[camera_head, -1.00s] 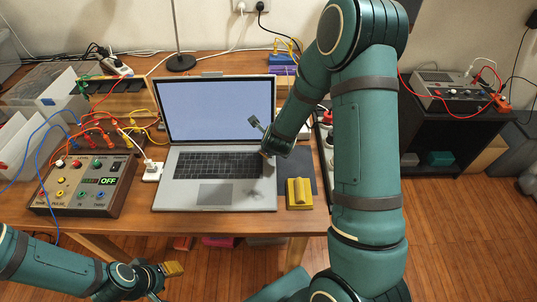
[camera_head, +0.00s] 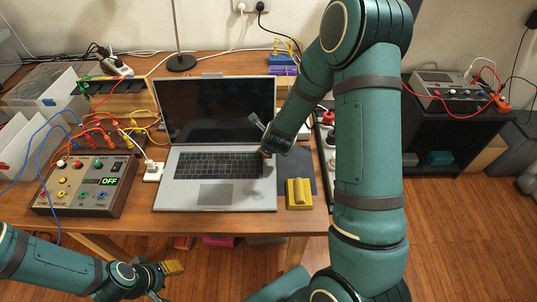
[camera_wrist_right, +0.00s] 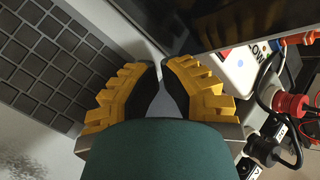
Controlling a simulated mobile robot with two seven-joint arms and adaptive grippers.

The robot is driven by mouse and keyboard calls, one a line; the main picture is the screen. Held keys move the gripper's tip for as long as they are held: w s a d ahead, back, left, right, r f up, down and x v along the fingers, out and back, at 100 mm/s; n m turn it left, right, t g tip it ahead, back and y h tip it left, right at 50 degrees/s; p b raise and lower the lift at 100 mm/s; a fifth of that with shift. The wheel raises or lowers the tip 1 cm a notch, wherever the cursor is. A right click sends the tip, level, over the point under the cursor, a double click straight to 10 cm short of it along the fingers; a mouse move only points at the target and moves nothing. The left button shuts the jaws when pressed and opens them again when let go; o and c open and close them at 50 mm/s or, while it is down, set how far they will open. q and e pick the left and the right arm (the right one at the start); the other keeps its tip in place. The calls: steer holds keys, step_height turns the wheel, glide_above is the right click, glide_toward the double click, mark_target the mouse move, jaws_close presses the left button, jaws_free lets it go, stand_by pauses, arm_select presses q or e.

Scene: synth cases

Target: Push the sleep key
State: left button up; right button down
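The silver laptop (camera_head: 175,198) stands open on the wooden table, and its screen (camera_head: 215,108) is dark. Its keyboard (camera_head: 210,165) also shows at the left of the right wrist view (camera_wrist_right: 45,65). My right gripper (camera_head: 264,153) is over the right end of the keyboard, close to the hinge. In the wrist view its yellow fingertips (camera_wrist_right: 162,64) are nearly together, with nothing held between them. The fingers hide the keys under them, so I cannot make out the sleep key or whether they touch it. My left gripper (camera_head: 172,268) is low at the front left, away from the laptop; its opening is unclear.
A control box (camera_head: 85,185) with knobs and an OFF display sits left of the laptop. A yellow block (camera_head: 299,193) lies on a dark mat right of it. A white plug (camera_head: 153,172) is close to the laptop's left edge. Cables cover the back left.

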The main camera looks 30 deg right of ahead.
steer(key=shift+r, duration=0.1)
step_height(320, 180, up, 6)
steer(key=p, duration=0.4)
stand_by(0.4)
